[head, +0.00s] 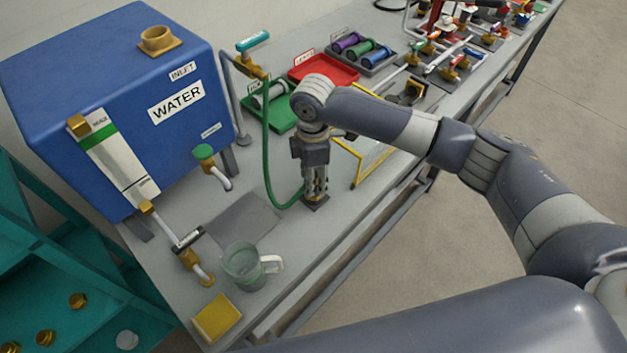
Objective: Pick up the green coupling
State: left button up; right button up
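The green coupling (361,48) appears to be the green cylinder lying in a grey tray (382,66) at the back of the bench, between a purple cylinder (347,41) and a blue one (377,55). My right gripper (315,194) points down low over the bench, well in front of that tray, beside the end of a green hose (267,150). Its fingers are small and partly hidden, so I cannot tell whether they are open or shut. My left gripper is not in view.
A red tray (335,70) and a green tray (281,124) holding a cylinder stand near the grey tray. The blue water tank (110,90) is at left. A glass jug (243,266) and a yellow sponge (216,318) are in front. Valves (450,72) crowd the far bench.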

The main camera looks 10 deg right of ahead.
jog(key=shift+w+r+b, duration=0.1)
jog(key=shift+r+b, duration=0.2)
jog(key=shift+r, duration=0.4)
jog(key=shift+s+r+b, duration=0.2)
jog(key=shift+s+r, duration=0.05)
jog(key=shift+r, duration=0.25)
jog(key=shift+s+r+b, duration=0.2)
jog(key=shift+r, duration=0.25)
jog(key=s+d+r+b, duration=0.1)
jog(key=s+b, duration=0.1)
jog(key=s, duration=1.3)
jog(key=shift+s+r+b, duration=0.15)
jog(key=shift+r+b, duration=0.15)
jog(key=shift+b, duration=0.05)
jog(key=shift+d, duration=0.1)
